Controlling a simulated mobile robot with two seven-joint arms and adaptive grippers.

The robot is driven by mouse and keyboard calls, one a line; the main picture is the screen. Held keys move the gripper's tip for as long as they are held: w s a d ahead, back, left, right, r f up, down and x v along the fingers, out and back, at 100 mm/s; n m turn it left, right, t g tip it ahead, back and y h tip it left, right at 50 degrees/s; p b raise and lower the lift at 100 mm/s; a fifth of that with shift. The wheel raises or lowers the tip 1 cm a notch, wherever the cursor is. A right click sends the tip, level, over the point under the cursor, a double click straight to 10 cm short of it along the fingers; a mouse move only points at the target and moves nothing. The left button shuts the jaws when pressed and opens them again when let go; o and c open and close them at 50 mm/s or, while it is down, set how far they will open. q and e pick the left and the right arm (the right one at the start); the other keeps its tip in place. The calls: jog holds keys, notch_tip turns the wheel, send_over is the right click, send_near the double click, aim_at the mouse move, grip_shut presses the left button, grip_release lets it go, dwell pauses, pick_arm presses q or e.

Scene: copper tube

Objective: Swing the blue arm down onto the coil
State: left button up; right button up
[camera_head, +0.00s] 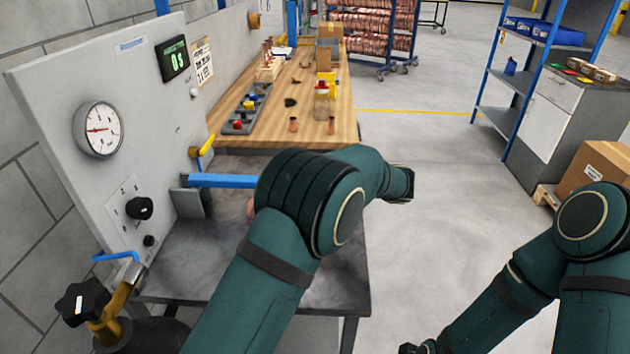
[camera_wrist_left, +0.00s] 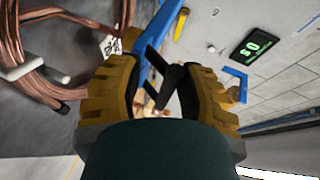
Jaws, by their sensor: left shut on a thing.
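The blue arm (camera_head: 222,181) extends roughly level from a bracket on the grey panel, and its far end goes behind my left arm. In the left wrist view the blue arm (camera_wrist_left: 158,28) runs down between the yellow-padded fingers of my left gripper (camera_wrist_left: 160,88). The gripper is shut on it, around a dark end piece. The copper coil (camera_wrist_left: 62,45) fills the upper left of that view, beside the gripper; in the head view only a sliver of copper (camera_head: 250,208) shows. My right gripper (camera_head: 410,349) barely shows at the bottom edge, its jaws unclear.
The panel (camera_head: 160,120) carries a gauge (camera_head: 99,130), a display (camera_head: 172,59) and a yellow-handled lever (camera_head: 206,146). A wooden bench (camera_head: 270,125) with small parts stands behind. A gas-style valve (camera_head: 82,303) stands at lower left.

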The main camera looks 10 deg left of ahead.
pick_arm(q)
jog(key=s+d+f, duration=0.1)
jog(key=s+d, duration=0.1)
jog(key=d, duration=0.5)
jog(key=s+d+f, duration=0.2)
jog(key=d, duration=0.6)
jog(key=shift+s, duration=0.2)
dwell(1.0)
jog(key=shift+r, duration=0.2)
notch_tip(320, 180, up, 10)
dwell(0.7)
jog(key=shift+d+f, duration=0.1)
